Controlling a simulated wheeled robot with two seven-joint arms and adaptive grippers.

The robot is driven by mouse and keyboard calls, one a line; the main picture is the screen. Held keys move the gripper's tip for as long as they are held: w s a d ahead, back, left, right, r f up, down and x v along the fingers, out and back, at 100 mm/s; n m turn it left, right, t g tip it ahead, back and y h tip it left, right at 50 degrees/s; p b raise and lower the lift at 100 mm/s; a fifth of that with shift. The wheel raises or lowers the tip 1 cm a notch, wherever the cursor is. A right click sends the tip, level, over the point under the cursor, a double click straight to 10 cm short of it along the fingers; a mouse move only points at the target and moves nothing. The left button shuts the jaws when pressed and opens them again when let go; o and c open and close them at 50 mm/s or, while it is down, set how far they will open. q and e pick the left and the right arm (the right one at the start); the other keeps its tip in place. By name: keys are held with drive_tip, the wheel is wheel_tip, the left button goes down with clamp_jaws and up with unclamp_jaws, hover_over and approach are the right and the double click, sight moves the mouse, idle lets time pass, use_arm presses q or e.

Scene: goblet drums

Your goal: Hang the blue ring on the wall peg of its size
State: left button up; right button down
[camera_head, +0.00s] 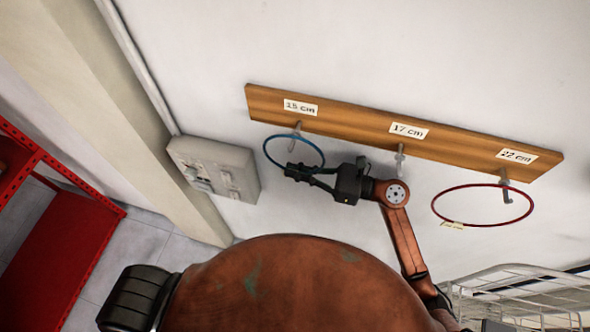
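The blue ring (324,155) is at the 15 cm peg (296,129), with its upper rim overlapping that peg in the picture. I cannot tell whether the peg passes through it. My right gripper (291,171) is at the ring's lower rim, with its fingertips together on it. The wooden board (355,121) on the wall carries labels 15 cm, 17 cm and 22 cm, each above a peg. The 17 cm peg (400,160) is bare. My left gripper is not in view.
A red ring (437,195) with a small tag is at the 22 cm peg (507,190). A grey box (213,168) is mounted on the wall at left. A white wire rack (520,290) stands at lower right, and a red shelf (60,250) at far left.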

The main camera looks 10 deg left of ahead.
drive_tip(key=c, duration=2.1)
unclamp_jaws()
drive_tip(key=shift+s+d, duration=0.1)
drive_tip(key=shift+d, duration=3.95)
